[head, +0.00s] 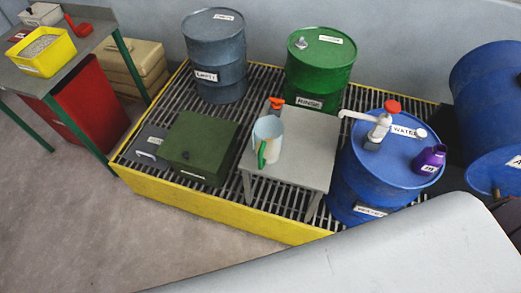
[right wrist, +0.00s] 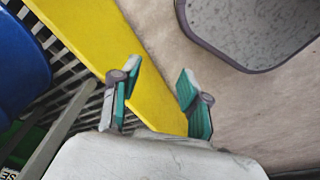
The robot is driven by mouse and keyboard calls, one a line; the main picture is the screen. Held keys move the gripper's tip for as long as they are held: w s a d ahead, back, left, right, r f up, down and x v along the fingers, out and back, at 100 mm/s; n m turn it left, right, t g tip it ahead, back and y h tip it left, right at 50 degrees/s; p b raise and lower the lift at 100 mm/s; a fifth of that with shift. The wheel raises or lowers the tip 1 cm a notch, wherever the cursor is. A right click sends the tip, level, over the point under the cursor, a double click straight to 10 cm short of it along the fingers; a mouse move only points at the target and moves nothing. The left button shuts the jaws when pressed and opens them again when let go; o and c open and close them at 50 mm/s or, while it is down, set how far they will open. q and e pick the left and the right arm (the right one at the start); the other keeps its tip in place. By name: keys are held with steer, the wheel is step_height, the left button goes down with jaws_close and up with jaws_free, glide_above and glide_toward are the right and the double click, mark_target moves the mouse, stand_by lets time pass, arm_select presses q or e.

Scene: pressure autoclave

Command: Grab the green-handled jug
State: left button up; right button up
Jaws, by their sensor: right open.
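The pale blue-white jug (head: 270,132) stands upright on a small grey table in the head view. Its green handle (head: 262,153) points toward the front. An orange-red object (head: 276,102) shows just behind the jug's rim. My right gripper (right wrist: 158,84) is open in the right wrist view, with two teal-padded fingers apart and nothing between them. It is over the yellow edge of the grated platform, and the jug is not in that view. Neither gripper shows in the head view.
The small table (head: 305,160) stands on the yellow-edged platform (head: 200,205). A green drum (head: 320,75) is behind, a dark green box (head: 200,145) left. Floor in front is clear.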

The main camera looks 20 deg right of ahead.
steer(key=w+a+r, duration=0.2)
steer(key=w+r, duration=0.3)
steer(key=r, duration=0.4)
step_height(320, 180, up, 30)
steer(key=n+t+y+p, duration=0.1)
steer(key=n+y+p, duration=0.2)
steer(key=n, duration=0.4)
glide_above(261, 161)
steer(key=s+d, duration=0.4)
steer(key=shift+w+r+p+x, duration=0.1)
steer(key=shift+w+p+x, duration=0.15)
steer(key=shift+x, duration=2.05)
steer(key=shift+w+r+p+x, duration=0.15)
steer(key=shift+w+x, duration=0.1)
steer(key=shift+x, duration=2.1)
steer(key=shift+w+f+p+x, duration=0.1)
steer(key=shift+w+p+x, duration=0.15)
steer(key=shift+x, duration=2.05)
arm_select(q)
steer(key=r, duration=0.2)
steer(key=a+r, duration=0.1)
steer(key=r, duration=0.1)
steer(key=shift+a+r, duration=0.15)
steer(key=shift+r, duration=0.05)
arm_select(e)
steer(key=shift+r, duration=0.15)
jaws_close()
steer(key=shift+a+t, duration=0.1)
steer(key=shift+t, duration=0.2)
